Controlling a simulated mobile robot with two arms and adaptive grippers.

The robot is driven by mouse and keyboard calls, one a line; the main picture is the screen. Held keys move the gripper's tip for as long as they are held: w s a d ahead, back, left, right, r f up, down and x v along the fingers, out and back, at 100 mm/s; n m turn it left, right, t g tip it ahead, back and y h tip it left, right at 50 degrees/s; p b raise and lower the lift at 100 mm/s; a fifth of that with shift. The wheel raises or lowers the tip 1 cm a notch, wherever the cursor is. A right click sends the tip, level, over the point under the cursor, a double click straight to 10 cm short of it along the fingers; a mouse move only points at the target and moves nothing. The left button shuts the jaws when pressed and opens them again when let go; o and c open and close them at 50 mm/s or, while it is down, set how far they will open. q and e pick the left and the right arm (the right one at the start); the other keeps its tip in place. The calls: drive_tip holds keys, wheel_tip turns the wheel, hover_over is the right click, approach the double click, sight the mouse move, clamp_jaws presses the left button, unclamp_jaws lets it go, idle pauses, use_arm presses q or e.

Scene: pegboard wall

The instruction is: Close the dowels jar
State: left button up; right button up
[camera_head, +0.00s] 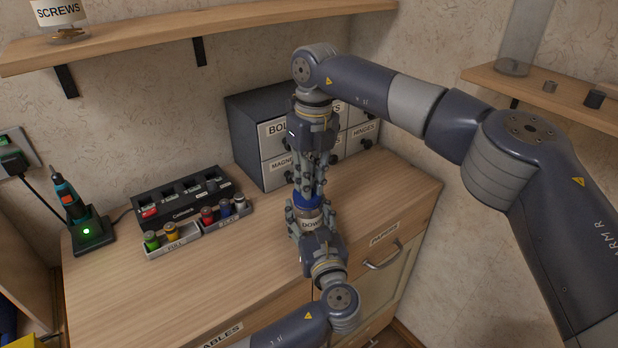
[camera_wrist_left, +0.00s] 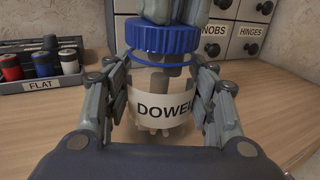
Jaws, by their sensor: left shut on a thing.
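The dowels jar (camera_wrist_left: 158,98) is clear, with a cream label and pale dowels inside. It stands upright on the counter, and its label also shows in the head view (camera_head: 311,224). My left gripper (camera_head: 309,213) is shut around the jar's sides; its fingers flank the jar in the left wrist view (camera_wrist_left: 160,107). A ribbed blue lid (camera_wrist_left: 162,36) is level at the jar's mouth, above a thin blue ring. I cannot tell if it is seated. My right gripper (camera_head: 306,188) points down from above, its fingertips at the lid's top. Whether they grip it is unclear.
Labelled grey drawers (camera_head: 270,127) stand behind the jar. A charger (camera_head: 180,198) and trays of small coloured cylinders (camera_head: 208,222) lie to the left, beside a screwdriver on a lit stand (camera_head: 84,226). A shelf (camera_head: 200,32) runs above. The counter's front left is clear.

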drive_tip(key=shift+s+f, duration=0.1)
drive_tip(key=shift+f, duration=0.05)
drive_tip(key=shift+r, duration=2.05)
use_arm(q)
drive_tip(key=o, duration=1.6)
drive_tip(key=shift+s, duration=0.1)
drive_tip(key=v, duration=1.2)
